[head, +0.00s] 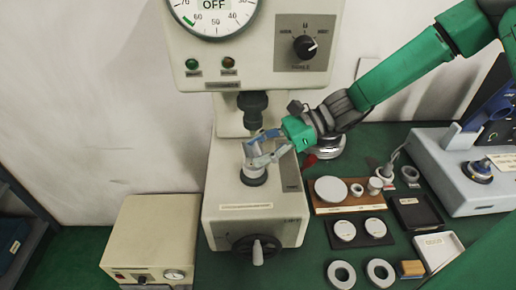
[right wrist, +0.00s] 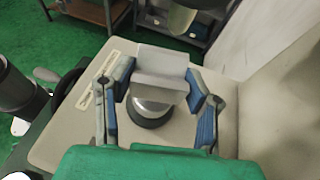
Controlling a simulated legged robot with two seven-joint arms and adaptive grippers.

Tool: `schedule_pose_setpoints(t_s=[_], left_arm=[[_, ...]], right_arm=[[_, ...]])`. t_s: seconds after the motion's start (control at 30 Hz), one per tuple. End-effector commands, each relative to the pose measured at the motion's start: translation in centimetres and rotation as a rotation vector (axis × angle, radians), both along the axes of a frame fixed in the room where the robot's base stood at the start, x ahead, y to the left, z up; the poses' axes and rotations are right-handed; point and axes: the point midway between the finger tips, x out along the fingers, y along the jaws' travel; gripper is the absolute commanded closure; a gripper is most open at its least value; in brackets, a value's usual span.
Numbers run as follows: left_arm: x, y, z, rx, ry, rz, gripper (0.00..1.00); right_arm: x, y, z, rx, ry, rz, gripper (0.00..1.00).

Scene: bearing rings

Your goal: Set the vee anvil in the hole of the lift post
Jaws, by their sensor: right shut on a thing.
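The vee anvil (right wrist: 160,66) is a pale grey block with a bent top, above a shiny round metal part. My right gripper (right wrist: 160,80) is shut on it, with a blue-padded finger at either side. In the head view, the right gripper (head: 262,147) is over the press base, and the anvil (head: 252,151) shows partly behind its fingers. The lift post (head: 254,177) is a dark round collar directly below. It also shows in the right wrist view (right wrist: 150,119). Its hole is hidden, and I cannot tell whether the anvil is inside. My left gripper is not in view.
The press head (head: 255,45) with its dark ram (head: 254,105) hangs close above the gripper. A handwheel (head: 257,246) is on the base front. Rings and discs on a wooden board (head: 355,208) and dark trays (head: 415,212) lie to the right. A beige box (head: 150,240) stands left.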

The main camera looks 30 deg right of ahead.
Motion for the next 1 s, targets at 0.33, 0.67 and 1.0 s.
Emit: schedule_pose_setpoints(t_s=[0.33, 0.67, 1.0], left_arm=[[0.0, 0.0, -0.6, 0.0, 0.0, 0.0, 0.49], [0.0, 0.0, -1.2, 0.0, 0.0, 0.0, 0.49], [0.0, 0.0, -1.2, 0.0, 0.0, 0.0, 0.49]], right_arm=[[0.1, 0.1, -0.8, 0.001, -0.002, 0.001, 1.0], [0.0, 0.1, -1.6, 0.001, -0.002, 0.001, 1.0], [0.0, 0.0, -1.7, 0.001, -0.001, 0.0, 0.33]])
